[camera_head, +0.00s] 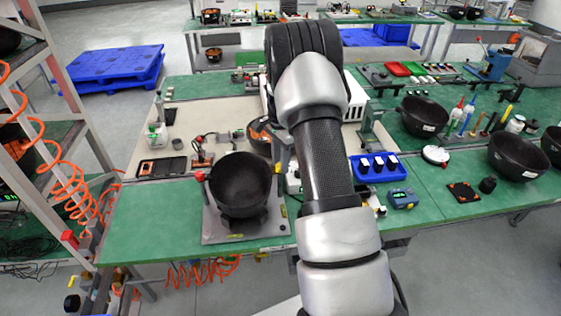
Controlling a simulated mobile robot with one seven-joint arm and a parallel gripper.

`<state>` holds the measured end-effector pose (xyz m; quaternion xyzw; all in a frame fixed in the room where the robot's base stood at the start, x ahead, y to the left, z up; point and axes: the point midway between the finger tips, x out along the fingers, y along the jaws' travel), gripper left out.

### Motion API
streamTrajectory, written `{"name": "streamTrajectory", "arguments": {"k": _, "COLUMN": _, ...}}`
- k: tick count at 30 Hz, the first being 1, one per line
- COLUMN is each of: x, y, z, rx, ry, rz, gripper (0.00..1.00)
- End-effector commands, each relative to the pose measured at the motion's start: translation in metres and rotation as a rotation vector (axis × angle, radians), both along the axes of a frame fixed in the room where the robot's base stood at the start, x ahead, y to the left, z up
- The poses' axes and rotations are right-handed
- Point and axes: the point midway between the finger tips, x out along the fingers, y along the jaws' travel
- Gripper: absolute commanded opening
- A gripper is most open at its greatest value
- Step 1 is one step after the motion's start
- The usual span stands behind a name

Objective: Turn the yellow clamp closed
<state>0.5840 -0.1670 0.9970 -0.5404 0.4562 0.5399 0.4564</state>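My silver and black arm fills the middle of the head view and covers part of the bench. My gripper is not visible; the arm hides whatever lies behind it. A black bowl (240,184) sits upright on a grey metal fixture plate (216,230) left of the arm. A small yellow part (283,211) shows at the plate's right side, close to the arm's outline. I cannot tell whether it is the yellow clamp, or whether it is open or closed. A red knob (200,176) stands at the fixture's left.
A phone-like black device (161,167) lies left of the fixture. A blue tray (378,168) and a blue meter (403,198) lie right of the arm. More black bowls (422,116) stand farther right. A rack with orange coiled hoses (72,192) stands at the left.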

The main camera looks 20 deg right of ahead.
Motion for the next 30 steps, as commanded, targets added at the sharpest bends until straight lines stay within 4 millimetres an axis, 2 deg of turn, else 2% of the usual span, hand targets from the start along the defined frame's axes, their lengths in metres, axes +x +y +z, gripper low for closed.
{"name": "streamTrajectory", "arguments": {"k": 1, "x": 0.0000, "y": 0.0000, "z": 0.0002, "rx": 0.000, "ry": 0.000, "rz": 0.000, "gripper": 0.20}}
{"name": "streamTrajectory", "arguments": {"k": 4, "x": 0.0000, "y": -0.0001, "z": 0.0003, "rx": 0.000, "ry": 0.000, "rz": 0.000, "gripper": 0.03}}
{"name": "streamTrajectory", "arguments": {"k": 5, "x": 0.0001, "y": -0.0001, "z": 0.0003, "rx": 0.000, "ry": 0.000, "rz": 0.000, "gripper": 0.00}}
{"name": "streamTrajectory", "arguments": {"k": 17, "x": 0.0005, "y": 0.0001, "z": -0.0010, "rx": 0.000, "ry": -0.001, "rz": 0.084, "gripper": 0.00}}
{"name": "streamTrajectory", "arguments": {"k": 30, "x": 0.0012, "y": 0.0001, "z": -0.0015, "rx": 0.000, "ry": -0.001, "rz": 0.450, "gripper": 0.00}}
